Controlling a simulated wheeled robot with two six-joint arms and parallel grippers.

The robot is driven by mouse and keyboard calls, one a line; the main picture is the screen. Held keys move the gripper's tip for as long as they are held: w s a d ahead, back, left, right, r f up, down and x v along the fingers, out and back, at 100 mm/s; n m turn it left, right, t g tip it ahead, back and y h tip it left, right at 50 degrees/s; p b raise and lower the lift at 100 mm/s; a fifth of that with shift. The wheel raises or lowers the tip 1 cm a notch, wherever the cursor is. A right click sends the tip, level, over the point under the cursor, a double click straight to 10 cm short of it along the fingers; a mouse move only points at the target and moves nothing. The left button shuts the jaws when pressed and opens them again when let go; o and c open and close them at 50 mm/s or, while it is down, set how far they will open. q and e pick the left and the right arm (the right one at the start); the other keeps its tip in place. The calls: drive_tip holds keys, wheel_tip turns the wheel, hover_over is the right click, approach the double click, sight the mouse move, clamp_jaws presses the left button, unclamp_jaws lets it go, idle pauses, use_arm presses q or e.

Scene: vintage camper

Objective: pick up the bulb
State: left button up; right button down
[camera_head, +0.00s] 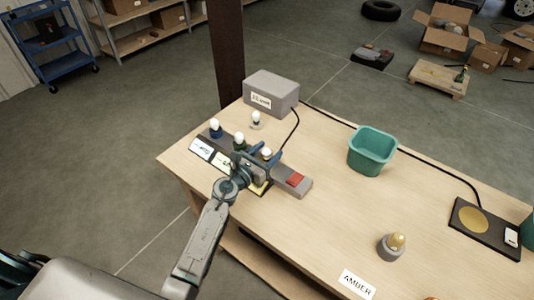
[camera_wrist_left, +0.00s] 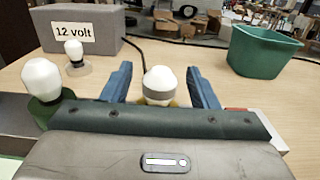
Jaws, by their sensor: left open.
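My left gripper (camera_head: 259,157) is open over the near end of the dark bulb strip. Its blue fingers stand either side of a white bulb with a grey band (camera_head: 267,152). The wrist view shows this bulb (camera_wrist_left: 158,79) between the fingers, with gaps on both sides; its lower part is hidden by my gripper. A white bulb in a green socket (camera_head: 239,137) and one in a blue socket (camera_head: 214,125) stand farther along the strip. Another white bulb (camera_head: 256,117) stands near the grey box. An amber bulb (camera_head: 397,240) sits upright in a grey holder. My right gripper is out of view.
The grey "12 volt" box (camera_head: 271,92) stands at the table's back corner. A grey block with a red top (camera_head: 293,181) is beside my gripper. A teal bin (camera_head: 372,150) stands right of it. A black pad with a gold disc (camera_head: 485,229) lies far right. The table's middle is clear.

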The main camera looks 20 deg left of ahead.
sight(267, 149)
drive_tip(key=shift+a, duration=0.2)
use_arm(q)
drive_tip(key=shift+s+a, duration=0.1)
drive_tip(key=c, duration=1)
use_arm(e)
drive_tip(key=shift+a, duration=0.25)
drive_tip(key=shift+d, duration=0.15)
use_arm(q)
drive_tip(key=shift+r, duration=0.1)
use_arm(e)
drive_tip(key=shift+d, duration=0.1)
